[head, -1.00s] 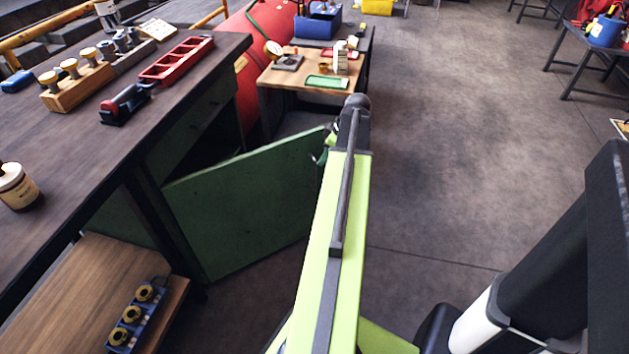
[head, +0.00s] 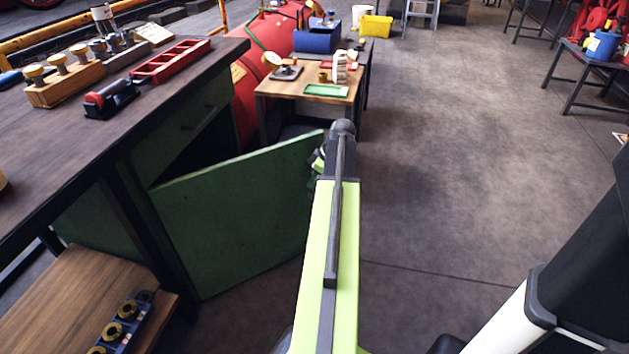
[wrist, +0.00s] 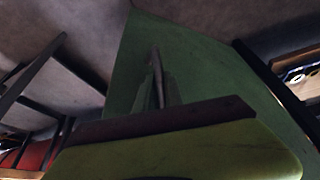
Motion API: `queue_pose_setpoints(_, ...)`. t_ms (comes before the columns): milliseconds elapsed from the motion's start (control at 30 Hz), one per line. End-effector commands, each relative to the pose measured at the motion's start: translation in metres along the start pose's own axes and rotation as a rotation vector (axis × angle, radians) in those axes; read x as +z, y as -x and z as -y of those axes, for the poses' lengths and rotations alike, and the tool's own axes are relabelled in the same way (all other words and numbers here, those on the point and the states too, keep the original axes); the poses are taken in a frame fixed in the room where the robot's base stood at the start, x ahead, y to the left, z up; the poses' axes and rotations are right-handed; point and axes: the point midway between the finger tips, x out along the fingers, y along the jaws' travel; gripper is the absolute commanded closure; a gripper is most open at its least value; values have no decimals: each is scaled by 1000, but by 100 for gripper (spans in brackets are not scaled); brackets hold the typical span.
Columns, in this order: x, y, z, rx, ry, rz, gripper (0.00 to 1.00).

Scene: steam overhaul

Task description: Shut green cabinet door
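The green cabinet door (head: 235,215) stands ajar under the dark workbench, swung out from the cabinet. A dark gap shows above its top edge. My gripper (head: 317,162) is at the door's free edge, mostly hidden behind my arm in the head view.
The workbench (head: 60,130) carries a wooden block with knobs and a red tray (head: 170,62). A low wooden surface (head: 60,290) stands at the lower left. A small table (head: 275,88) and a red tank (head: 245,100) are beyond the door.

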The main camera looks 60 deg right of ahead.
Motion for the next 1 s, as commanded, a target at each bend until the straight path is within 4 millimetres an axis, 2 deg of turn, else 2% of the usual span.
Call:
queue_pose_setpoints(100, 0, 0, 0, 0, 0, 0, 100)
queue_pose_setpoints(1000, -1, 0, 0, 0, 2, 0, 100)
